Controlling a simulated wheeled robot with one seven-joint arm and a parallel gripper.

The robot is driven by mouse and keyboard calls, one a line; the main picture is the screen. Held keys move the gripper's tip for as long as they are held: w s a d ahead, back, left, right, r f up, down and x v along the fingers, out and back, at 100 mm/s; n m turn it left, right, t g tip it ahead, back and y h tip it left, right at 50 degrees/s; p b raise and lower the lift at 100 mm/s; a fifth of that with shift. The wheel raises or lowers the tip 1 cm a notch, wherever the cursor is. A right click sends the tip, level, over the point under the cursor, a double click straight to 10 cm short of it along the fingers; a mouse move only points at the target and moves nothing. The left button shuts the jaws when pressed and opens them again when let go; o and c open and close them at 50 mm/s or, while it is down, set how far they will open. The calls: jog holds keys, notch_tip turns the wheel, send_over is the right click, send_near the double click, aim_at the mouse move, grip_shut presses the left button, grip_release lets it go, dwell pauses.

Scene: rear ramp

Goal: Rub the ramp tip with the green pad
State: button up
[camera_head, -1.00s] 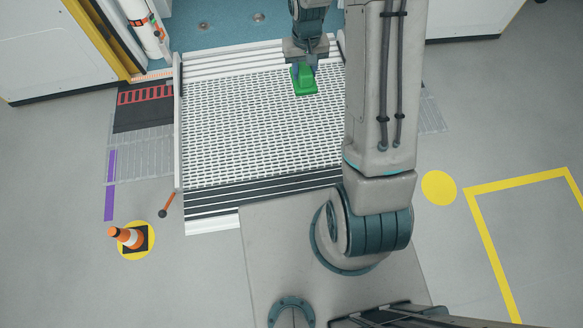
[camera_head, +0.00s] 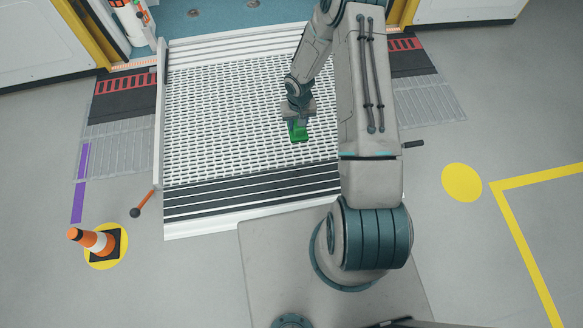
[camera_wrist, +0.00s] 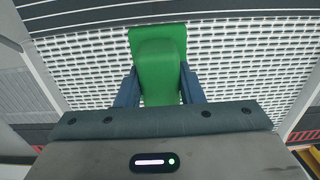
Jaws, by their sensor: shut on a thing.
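The green pad (camera_head: 298,132) is in my gripper (camera_head: 298,122), over the perforated part of the ramp (camera_head: 220,110). In the wrist view the green pad (camera_wrist: 160,65) sits between the two blue fingers of my gripper (camera_wrist: 160,92), which are shut on its raised grip. I cannot tell whether the pad touches the ramp surface. The ramp tip (camera_head: 200,228) is a pale strip at the near end, below a band of black stripes (camera_head: 250,190). The pad is short of the black stripes, on the far side of them. My arm covers the ramp's right part.
An orange and white cone (camera_head: 95,240) stands on a yellow disc at the left. A lever with an orange handle (camera_head: 145,202) juts from the ramp's left side. A yellow disc (camera_head: 461,182) and yellow floor lines (camera_head: 515,230) lie at the right.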

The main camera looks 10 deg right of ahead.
jog(key=shift+s+a+f+b, duration=0.5)
jog(key=shift+f+b, duration=1.7)
jog(key=shift+f, duration=2.3)
jog(key=shift+s+a+f+b, duration=0.5)
jog(key=shift+f+b, duration=1.65)
jog(key=shift+f, duration=2.4)
jog(key=shift+s+a+f+b, duration=0.5)
jog(key=shift+f+b, duration=1.7)
jog(key=shift+f, duration=2.3)
jog(key=shift+f+b, duration=0.45)
jog(key=shift+f, duration=0.45)
jog(key=shift+d+p, duration=0.5)
jog(key=shift+d, duration=0.75)
jog(key=shift+c, duration=0.4)
jog(key=shift+d, duration=0.7)
jog(key=shift+s+d+r+p, duration=0.1)
jog(key=shift+d+r+p, duration=0.1)
jog(key=shift+p, duration=0.45)
jog(key=a, duration=0.1)
jog(key=a+b, duration=0.1)
jog(key=shift+a+f, duration=0.3)
jog(key=shift+a, duration=0.05)
jog(key=shift+a+b, duration=0.4)
jog(key=shift+a, duration=0.35)
notch_tip(320, 180, up, 8)
jog(key=p, duration=0.4)
jog(key=shift+r+p, duration=0.15)
jog(key=shift+p, duration=0.25)
